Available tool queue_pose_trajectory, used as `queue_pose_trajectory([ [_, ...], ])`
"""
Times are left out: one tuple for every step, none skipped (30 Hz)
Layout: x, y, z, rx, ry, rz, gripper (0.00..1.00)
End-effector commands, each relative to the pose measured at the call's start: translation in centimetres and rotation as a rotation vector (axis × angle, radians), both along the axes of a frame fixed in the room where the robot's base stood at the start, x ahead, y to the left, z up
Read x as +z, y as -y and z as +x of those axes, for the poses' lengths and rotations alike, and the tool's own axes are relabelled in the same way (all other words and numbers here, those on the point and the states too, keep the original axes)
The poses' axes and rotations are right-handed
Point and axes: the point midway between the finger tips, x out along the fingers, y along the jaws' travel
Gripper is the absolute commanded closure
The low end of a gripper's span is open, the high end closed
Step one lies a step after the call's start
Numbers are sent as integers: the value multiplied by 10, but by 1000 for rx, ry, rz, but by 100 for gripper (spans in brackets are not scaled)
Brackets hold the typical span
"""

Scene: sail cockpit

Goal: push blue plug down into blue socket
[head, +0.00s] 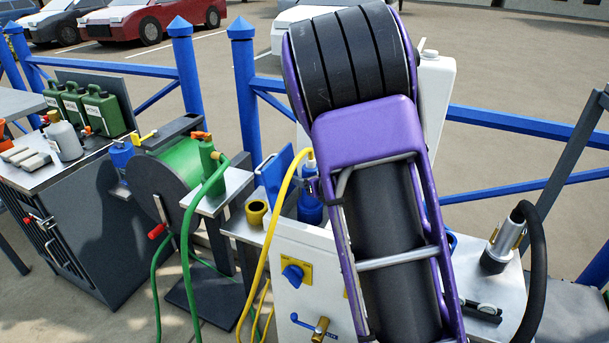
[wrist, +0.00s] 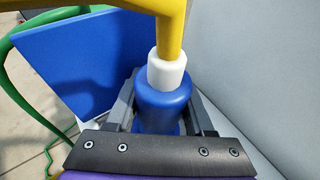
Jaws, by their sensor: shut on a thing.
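The blue plug (wrist: 165,98) is a thick blue cylinder with a white collar and a yellow cable at its top. It stands roughly upright in the wrist view. My gripper (wrist: 163,118) is shut on it, with one dark finger on each side. In the head view the plug (head: 310,208) shows just left of my purple arm, above the white cabinet; most of my gripper is hidden behind the arm. The blue socket cannot be made out, and the plug's lower end is hidden, so I cannot tell how deep it sits.
A blue flat panel (head: 274,178) stands upright close left of the plug. The yellow cable (head: 271,230) arches down past the white cabinet (head: 300,240), which has a blue knob (head: 293,275). A green hose reel (head: 170,165) stands left. A black hose (head: 535,260) is at right.

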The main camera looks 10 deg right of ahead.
Motion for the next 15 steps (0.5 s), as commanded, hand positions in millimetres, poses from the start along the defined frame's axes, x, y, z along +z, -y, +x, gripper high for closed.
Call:
queue_pose_trajectory([
  [-1, 0, 0, 0, 1, 0, 100],
  [-1, 0, 0, 0, 1, 0, 100],
  [-1, 0, 0, 0, 2, 2, 44],
  [-1, 0, 0, 0, 2, 2, 38],
  [-1, 0, 0, 0, 2, 2, 35],
  [-1, 0, 0, 0, 2, 2, 35],
  [-1, 0, 0, 0, 2, 2, 35],
  [-1, 0, 0, 0, 2, 2, 35],
  [-1, 0, 0, 1, 2, 1, 35],
  [-1, 0, 0, 1, 1, 1, 35],
  [-2, 0, 0, 1, -1, 1, 35],
  [-2, 0, -1, 1, 0, 1, 35],
  [-2, 0, -1, 1, 0, 1, 35],
  [-1, 0, -2, 1, 0, 1, 35],
  [0, 1, -4, 1, 0, 1, 35],
])
